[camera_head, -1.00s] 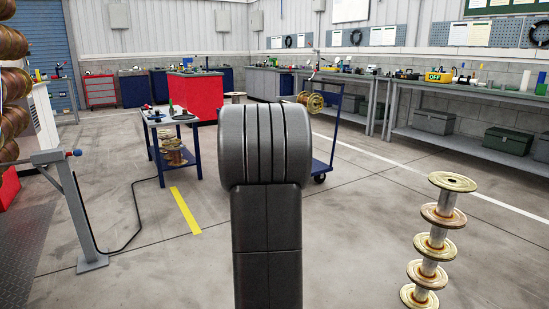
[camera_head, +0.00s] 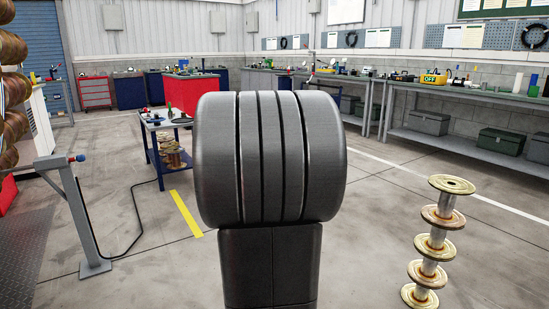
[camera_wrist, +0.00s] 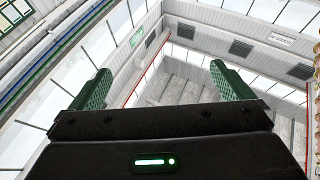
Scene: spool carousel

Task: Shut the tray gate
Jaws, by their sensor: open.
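My gripper (camera_wrist: 159,88) shows in the wrist view with its two green fingers wide apart and nothing between them. It points up toward the upper walls and roof windows. In the head view my own dark arm fills the middle and hides what stands behind it; the gripper does not show there. I cannot make out a tray gate in either view. At the left of the head view copper-coloured spools (camera_head: 13,90) hang in a stack, cut off by the picture edge.
A grey post with a control head (camera_head: 75,205) stands at left, its black cable on the floor. A small blue-legged table (camera_head: 165,122) stands behind it. A stack of empty spools (camera_head: 437,245) stands at right. Benches (camera_head: 470,150) line the right wall. Open floor lies between.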

